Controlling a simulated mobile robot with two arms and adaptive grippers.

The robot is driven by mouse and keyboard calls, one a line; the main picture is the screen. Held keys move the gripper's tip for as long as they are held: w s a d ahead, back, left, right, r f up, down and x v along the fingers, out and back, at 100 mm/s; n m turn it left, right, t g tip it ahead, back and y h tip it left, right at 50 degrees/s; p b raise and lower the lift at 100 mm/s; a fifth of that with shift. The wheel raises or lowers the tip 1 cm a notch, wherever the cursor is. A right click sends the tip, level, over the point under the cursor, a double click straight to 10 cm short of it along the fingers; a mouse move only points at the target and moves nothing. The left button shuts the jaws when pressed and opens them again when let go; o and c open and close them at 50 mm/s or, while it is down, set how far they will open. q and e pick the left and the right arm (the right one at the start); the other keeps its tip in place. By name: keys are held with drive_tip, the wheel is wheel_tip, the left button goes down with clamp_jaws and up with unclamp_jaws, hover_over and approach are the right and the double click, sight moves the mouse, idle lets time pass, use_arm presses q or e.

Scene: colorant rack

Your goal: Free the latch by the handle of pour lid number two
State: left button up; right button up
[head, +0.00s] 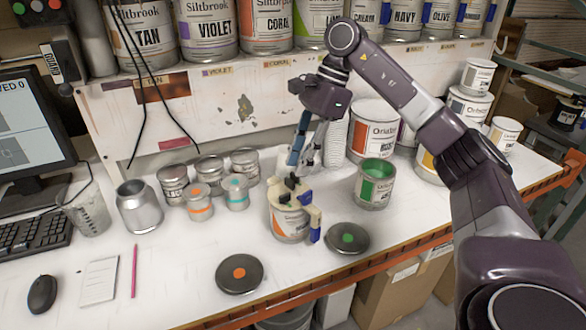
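A cream pour lid (304,200) is clamped on an orange-labelled can (288,222) in the middle of the bench. It has dark parts on top and a blue piece (315,235) low on its right side. I cannot read a number on it. My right gripper (299,163) points down just above and behind this lid, its fingers close to the dark top parts. I cannot tell whether they touch the lid or how far apart they are. My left gripper is out of view.
An open can of green paint (375,180) stands to the right. Two loose dark lids, one with an orange dot (239,274) and one with a green dot (347,238), lie in front. Small tins (198,209) and a metal jar (139,208) stand left. Shelf cans line the back.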

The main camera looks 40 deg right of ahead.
sight(286, 194)
drive_tip(key=p+x, duration=0.1)
drive_tip(key=x, duration=0.7)
drive_tip(key=shift+f+p, duration=0.1)
drive_tip(key=shift+p, duration=0.3)
clamp_jaws()
